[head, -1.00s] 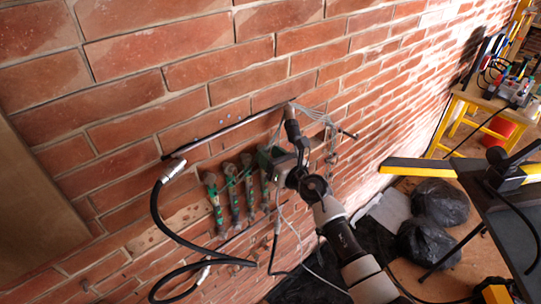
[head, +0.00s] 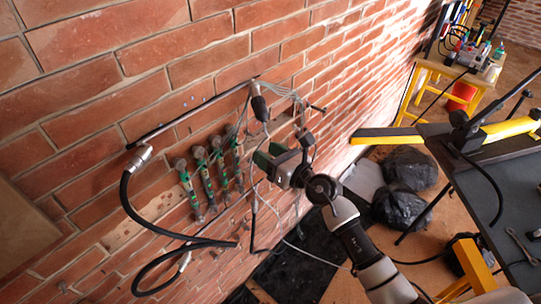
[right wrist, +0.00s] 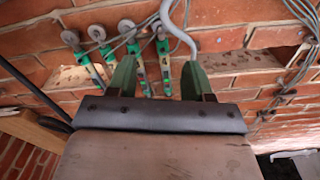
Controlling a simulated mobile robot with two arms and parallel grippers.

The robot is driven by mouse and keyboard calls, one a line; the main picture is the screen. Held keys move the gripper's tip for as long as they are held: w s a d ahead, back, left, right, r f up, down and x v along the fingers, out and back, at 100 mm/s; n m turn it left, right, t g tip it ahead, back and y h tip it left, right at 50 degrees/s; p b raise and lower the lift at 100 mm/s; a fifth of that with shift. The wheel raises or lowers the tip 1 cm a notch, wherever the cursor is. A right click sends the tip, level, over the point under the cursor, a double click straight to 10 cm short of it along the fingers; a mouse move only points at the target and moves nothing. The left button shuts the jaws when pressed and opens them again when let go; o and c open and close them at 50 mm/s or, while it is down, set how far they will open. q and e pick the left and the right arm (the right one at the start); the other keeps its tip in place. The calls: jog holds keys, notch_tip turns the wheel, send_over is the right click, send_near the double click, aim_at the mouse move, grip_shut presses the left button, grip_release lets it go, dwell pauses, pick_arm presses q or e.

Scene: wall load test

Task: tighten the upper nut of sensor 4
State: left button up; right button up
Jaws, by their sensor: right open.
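Several sensors with green bands and round grey upper ends hang in a row on the brick wall. The rightmost sensor (head: 236,158), perhaps sensor 4, also shows in the right wrist view (right wrist: 164,62). No number is readable, and I cannot make out its upper nut clearly. My right gripper (head: 270,158) is open and empty, just right of the row in the head view. In the right wrist view its green fingers (right wrist: 160,74) stand apart below the round ends, with the rightmost sensor showing between them. No contact is visible. My left gripper is not in view.
A black hose (head: 128,205) loops left of the sensors. A dark bar (head: 190,113) runs above them, with a hanging connector (head: 259,106) and grey cables (head: 297,110) to the right. Black bags (head: 408,168) lie on the floor. A wrench (head: 522,246) lies on the dark tabletop (head: 470,190).

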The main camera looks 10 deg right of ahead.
jog(key=shift+s+d, duration=0.2)
jog(key=shift+s, duration=0.05)
